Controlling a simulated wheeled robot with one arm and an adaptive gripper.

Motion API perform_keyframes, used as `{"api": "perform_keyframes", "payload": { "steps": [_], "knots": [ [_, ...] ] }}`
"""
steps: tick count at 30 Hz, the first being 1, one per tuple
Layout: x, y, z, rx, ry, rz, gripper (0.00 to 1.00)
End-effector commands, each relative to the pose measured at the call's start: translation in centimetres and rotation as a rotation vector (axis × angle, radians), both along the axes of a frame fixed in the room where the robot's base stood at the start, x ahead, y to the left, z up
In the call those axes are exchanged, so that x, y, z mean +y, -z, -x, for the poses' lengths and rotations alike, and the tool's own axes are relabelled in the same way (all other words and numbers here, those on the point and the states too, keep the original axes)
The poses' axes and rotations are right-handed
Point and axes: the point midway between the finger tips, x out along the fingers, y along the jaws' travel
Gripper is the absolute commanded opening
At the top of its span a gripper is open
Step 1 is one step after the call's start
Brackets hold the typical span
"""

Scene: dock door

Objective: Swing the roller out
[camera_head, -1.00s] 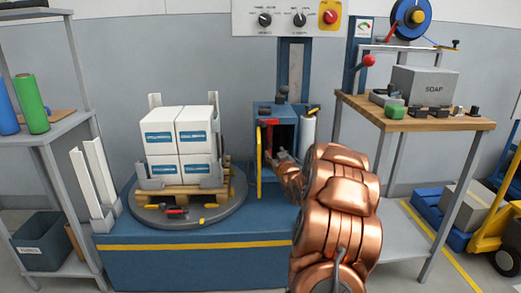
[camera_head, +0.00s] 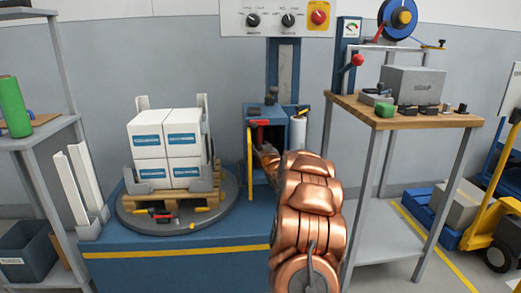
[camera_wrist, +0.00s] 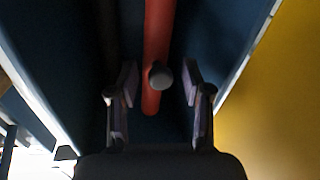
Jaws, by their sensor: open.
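The blue housing (camera_head: 270,112) stands at the foot of the mast, with a dark opening facing me and a yellow door (camera_head: 249,165) open on its left. In the wrist view a red upright bar (camera_wrist: 158,50), which looks like the roller, runs inside the dark housing, with a grey round knob (camera_wrist: 161,76) in front of it. My gripper (camera_wrist: 160,80) is open, its fingers apart on either side of the knob and bar; whether they touch cannot be told.
A white film roll (camera_head: 299,135) stands right of the housing. A turntable (camera_head: 215,217) with a pallet of white boxes (camera_head: 168,148) is on the left. A workbench (camera_head: 345,102) stands right of my arm. The yellow door (camera_wrist: 280,110) closes in the wrist view's right side.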

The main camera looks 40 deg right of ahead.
Motion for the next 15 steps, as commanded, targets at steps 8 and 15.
{"api": "perform_keyframes", "payload": {
  "steps": [8,15],
  "knots": [
    [-0.17,0.03,-0.44,0.001,-0.001,-0.001,0.49],
    [-0.18,0.0,-0.42,0.0,0.0,0.0,0.41]
  ]
}}
